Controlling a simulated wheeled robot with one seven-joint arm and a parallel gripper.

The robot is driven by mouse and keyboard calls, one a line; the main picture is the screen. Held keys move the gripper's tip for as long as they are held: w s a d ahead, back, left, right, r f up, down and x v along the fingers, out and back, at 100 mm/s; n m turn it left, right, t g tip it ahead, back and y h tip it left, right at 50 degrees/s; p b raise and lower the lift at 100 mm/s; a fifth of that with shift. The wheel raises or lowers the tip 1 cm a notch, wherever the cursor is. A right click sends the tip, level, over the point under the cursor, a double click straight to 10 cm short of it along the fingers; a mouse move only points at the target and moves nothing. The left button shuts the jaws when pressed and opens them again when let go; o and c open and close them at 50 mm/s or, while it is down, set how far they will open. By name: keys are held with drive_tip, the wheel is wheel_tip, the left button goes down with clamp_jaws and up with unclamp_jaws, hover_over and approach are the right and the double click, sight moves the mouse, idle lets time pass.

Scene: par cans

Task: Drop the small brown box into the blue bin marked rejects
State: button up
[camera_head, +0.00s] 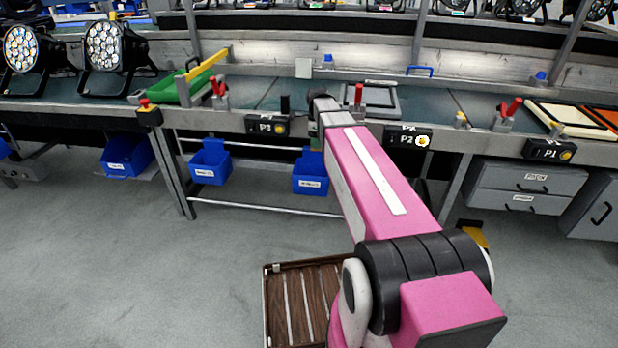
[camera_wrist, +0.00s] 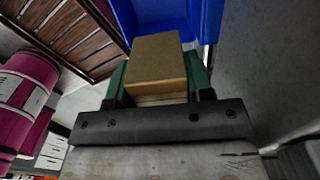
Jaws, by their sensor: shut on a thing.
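My gripper (camera_wrist: 157,78) is shut on the small brown box (camera_wrist: 154,60) in the wrist view, with a green finger on each side. A blue bin (camera_wrist: 202,18) shows just beyond the box, its walls around the box's far end in the picture. I cannot tell whether the box is over the bin or inside its rim. In the head view my arm hides the gripper and box. Blue bins (camera_head: 311,176), (camera_head: 209,164) and (camera_head: 127,156) are below the bench; the first is partly behind my arm. Their labels are too small to read.
The workbench (camera_head: 230,122) runs across the view, with a lower rail (camera_head: 265,206) and legs. A green tray (camera_head: 192,88) and stage lamps (camera_head: 108,48) are on the left. Grey drawers (camera_head: 527,186) stand at right. The floor at left is clear.

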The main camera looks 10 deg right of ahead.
sight(316, 153)
wheel_tip(316, 153, down, 6)
drive_tip(key=shift+f, duration=0.15)
idle(0.6)
drive_tip(key=o, duration=1)
wheel_tip(316, 153, up, 11)
drive_tip(key=shift+f, duration=0.1)
